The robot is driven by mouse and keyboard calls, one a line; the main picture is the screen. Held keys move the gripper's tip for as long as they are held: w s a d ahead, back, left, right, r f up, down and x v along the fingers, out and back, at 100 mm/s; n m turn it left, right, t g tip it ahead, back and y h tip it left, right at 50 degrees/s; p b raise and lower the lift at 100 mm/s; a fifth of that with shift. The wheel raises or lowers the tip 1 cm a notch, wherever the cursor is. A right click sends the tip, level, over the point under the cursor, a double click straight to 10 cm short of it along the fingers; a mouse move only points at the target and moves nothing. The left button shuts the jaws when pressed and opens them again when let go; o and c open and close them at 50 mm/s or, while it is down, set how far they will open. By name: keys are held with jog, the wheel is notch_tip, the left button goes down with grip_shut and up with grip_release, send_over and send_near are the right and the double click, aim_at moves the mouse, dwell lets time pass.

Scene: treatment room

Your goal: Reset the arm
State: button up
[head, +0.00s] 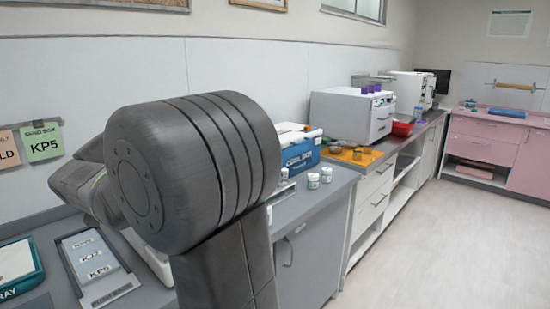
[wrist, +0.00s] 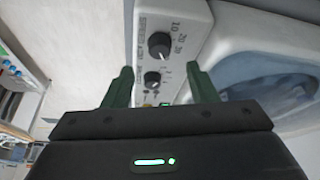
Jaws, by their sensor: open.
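My gripper (wrist: 160,90) shows in the wrist view, its two dark green fingers apart with nothing between them. Beyond the fingers is a white control panel with a large black knob (wrist: 160,45) and a smaller black knob (wrist: 152,79). I cannot tell whether the fingers touch the panel. In the head view my dark grey arm fills the middle and hides part of the counter; the gripper is not visible there.
White jars (head: 313,180) and a blue box (head: 302,156) stand on the grey counter right of my arm. A label tray (head: 103,284) lies at left. A basin (wrist: 270,75) is beside the panel. The floor (head: 440,245) at right is clear.

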jog(key=x, duration=0.6)
jog(key=shift+d+f, duration=0.1)
jog(key=shift+f, duration=0.1)
jog(key=shift+r, duration=0.15)
